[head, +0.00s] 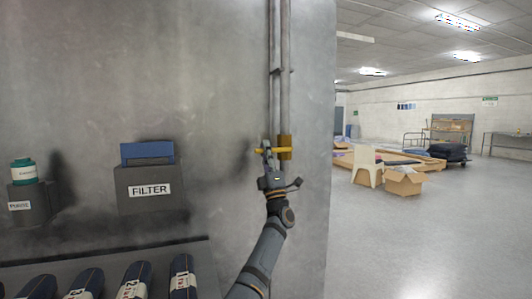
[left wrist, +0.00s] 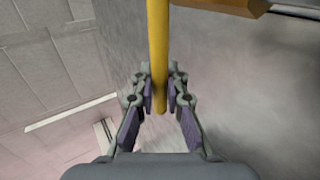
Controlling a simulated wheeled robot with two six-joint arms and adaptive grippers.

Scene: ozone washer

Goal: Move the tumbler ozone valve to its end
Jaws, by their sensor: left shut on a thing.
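The ozone valve is on the vertical pipes of the grey wall, with a brass body (head: 285,146) and a yellow lever (head: 262,150). In the head view the lever lies about level and points left from the body. My left gripper (head: 268,165) is at the lever's left part. In the left wrist view the yellow lever (left wrist: 158,50) runs down between the fingers of the left gripper (left wrist: 160,92), which are closed on its end part. Part of the brass body (left wrist: 225,6) shows at the top edge. My right gripper is not in view.
Two pipes (head: 280,70) run up the wall above the valve. A grey FILTER box (head: 150,205) and a teal-lidded jar (head: 23,171) are at left, above several dark cylinders (head: 133,280).

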